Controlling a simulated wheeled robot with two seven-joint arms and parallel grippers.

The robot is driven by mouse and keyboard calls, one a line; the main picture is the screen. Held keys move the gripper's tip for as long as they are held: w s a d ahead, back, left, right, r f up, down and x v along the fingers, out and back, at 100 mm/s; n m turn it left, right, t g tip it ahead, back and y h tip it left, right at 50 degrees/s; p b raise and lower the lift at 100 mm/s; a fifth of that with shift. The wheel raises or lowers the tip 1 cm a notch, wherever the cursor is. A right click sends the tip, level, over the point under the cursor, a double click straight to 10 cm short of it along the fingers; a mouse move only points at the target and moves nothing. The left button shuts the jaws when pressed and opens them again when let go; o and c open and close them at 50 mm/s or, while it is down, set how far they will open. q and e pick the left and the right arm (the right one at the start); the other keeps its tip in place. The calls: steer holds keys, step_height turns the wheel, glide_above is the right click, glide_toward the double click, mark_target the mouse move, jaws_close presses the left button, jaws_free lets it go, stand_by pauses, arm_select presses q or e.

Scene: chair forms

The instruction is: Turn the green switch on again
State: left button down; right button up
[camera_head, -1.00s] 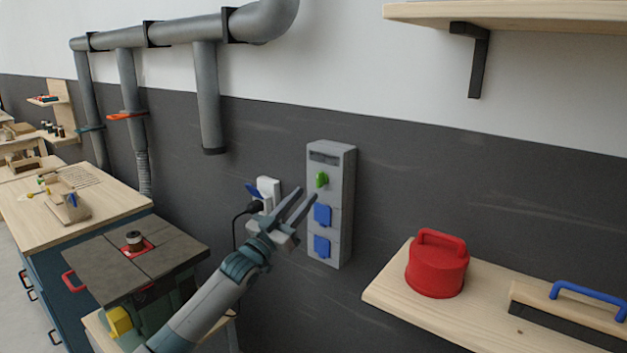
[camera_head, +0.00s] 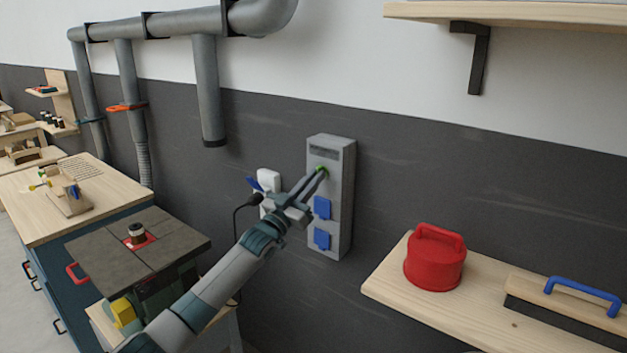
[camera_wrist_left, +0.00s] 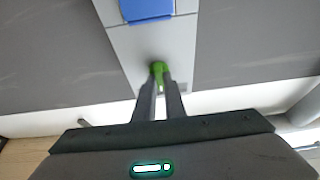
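The green switch (camera_head: 321,170) sits near the top of a grey wall box (camera_head: 346,215), above two blue socket covers. My left gripper (camera_head: 319,172) is at the switch, with its fingers close together and the tips partly covering it. In the left wrist view, the green switch (camera_wrist_left: 158,70) sits between the tips of my left gripper (camera_wrist_left: 159,80), one finger on each side, and the gripper looks shut on it. The angle of the switch is hard to read behind the fingers. My right gripper is not in view.
A white socket with a plug and black cable (camera_head: 266,182) is on the wall behind my left wrist. A shelf (camera_head: 400,290) with a red container (camera_head: 435,262) is at the right.

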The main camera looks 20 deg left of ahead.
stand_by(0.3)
arm_select(q)
steer(key=m+g+h, duration=0.1)
steer(key=m+g, duration=0.1)
steer(key=m, duration=0.5)
steer(key=m+g+h+p, duration=0.1)
steer(key=m+g+h, duration=0.1)
steer(key=m, duration=0.6)
steer(key=m+g+h, duration=0.1)
steer(key=m+g, duration=0.2)
steer(key=m, duration=0.4)
steer(key=shift+w+a+r+m+g+h, duration=0.1)
steer(key=shift+a+r+m+g+h, duration=0.2)
steer(key=shift+r+g, duration=0.1)
steer(key=shift+f, duration=0.15)
steer(key=c, duration=1.8)
jaws_free()
